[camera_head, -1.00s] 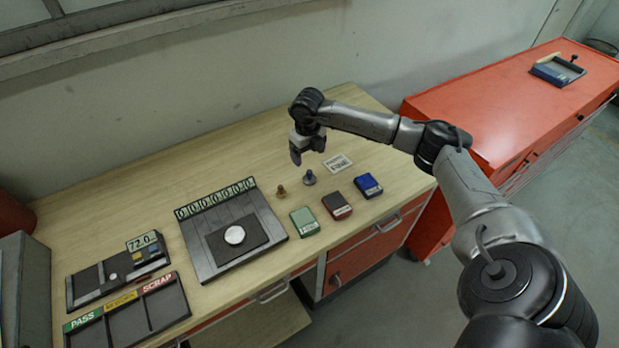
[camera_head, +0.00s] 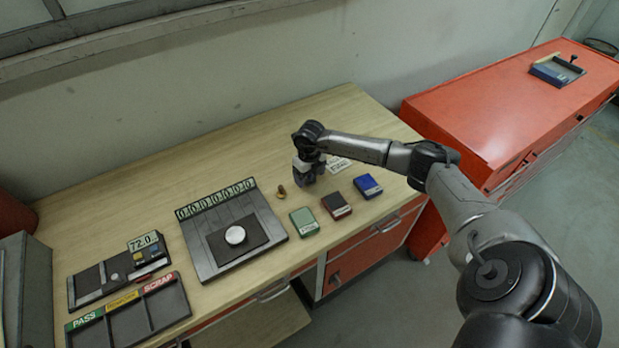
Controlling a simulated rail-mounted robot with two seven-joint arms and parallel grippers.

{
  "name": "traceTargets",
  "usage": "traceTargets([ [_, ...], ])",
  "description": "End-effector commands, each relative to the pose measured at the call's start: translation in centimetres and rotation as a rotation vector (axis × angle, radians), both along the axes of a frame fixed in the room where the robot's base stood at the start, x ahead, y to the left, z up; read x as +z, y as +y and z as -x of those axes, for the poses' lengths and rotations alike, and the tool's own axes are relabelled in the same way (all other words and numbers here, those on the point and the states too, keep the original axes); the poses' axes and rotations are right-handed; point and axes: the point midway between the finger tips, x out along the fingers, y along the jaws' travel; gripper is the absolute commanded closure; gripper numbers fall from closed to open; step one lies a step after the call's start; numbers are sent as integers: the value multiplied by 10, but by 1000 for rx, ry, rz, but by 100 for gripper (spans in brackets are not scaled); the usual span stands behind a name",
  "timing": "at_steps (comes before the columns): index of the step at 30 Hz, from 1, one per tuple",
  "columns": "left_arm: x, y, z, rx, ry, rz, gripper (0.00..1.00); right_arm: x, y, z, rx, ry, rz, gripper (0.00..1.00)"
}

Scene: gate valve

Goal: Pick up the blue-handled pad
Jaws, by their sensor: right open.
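The blue-handled pad stood on the wooden bench just behind the colored boxes. It is now hidden, or nearly so, behind my right gripper (camera_head: 305,180). The gripper points down and is low at the pad's spot, with its jaws open. I cannot tell whether the fingers straddle the pad or touch it. A similar small pad with a brass-colored handle (camera_head: 281,192) stands close to the left of the gripper. My left gripper is not in view.
Green (camera_head: 303,221), dark red (camera_head: 337,205) and blue (camera_head: 367,186) boxes lie in front of the gripper. A plate with a white disc (camera_head: 235,235) and a sorting tray (camera_head: 128,311) are left. The bench's back is clear.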

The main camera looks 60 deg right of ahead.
Motion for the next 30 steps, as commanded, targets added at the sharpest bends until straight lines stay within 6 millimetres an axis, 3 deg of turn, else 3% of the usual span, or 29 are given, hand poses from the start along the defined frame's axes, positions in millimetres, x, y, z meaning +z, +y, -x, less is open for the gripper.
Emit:
traceTargets([
  [8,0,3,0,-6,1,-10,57,-6,0,0,-1,1,1,22],
  [26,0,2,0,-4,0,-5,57,-5,0,0,-1,0,1,79],
  [30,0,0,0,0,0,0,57,-5,0,0,-1,0,0,81],
])
